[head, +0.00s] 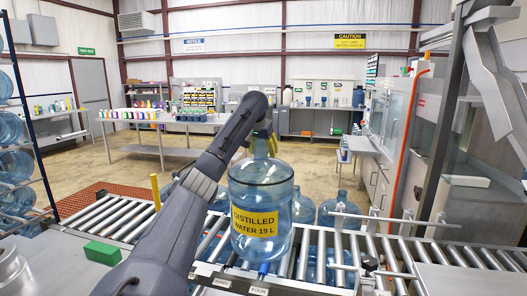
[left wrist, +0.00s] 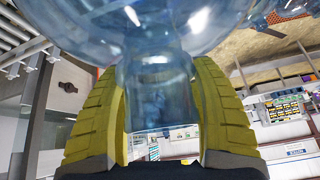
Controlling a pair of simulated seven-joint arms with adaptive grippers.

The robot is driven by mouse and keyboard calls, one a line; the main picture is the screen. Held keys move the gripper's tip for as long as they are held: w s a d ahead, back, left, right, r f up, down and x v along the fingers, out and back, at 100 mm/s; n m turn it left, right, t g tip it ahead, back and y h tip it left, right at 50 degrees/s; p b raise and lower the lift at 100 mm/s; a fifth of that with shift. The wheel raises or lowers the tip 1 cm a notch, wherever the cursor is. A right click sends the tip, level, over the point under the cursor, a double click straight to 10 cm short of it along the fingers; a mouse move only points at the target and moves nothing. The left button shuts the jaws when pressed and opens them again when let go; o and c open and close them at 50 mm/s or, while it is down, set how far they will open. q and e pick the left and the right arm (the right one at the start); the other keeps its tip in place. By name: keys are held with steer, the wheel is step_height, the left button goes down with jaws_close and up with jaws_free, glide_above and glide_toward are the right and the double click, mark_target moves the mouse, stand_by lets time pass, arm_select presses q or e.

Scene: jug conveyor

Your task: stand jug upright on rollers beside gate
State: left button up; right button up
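The clear blue jug (head: 261,212) with a yellow "DISTILLED WATER 19 L" label stands nearly upright in the middle of the head view, over the roller conveyor (head: 120,214). I cannot tell whether its base touches the rollers. My left gripper (head: 262,143) is at the jug's neck from above. In the left wrist view, its yellow fingers (left wrist: 156,95) close on both sides of the neck, and the jug's body (left wrist: 190,28) fills the top. A metal rail on posts (head: 395,218), possibly the gate, crosses the rollers right of the jug. My right gripper is out of view.
More blue jugs (head: 303,208) stand behind the conveyor, and others show low beneath it (head: 325,266). A green block (head: 102,253) sits on the conveyor's near left edge. A metal frame (head: 448,130) rises at the right. Rollers left of the jug look clear.

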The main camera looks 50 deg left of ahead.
arm_select(q)
steer(key=o, duration=0.4)
steer(key=shift+f, duration=0.15)
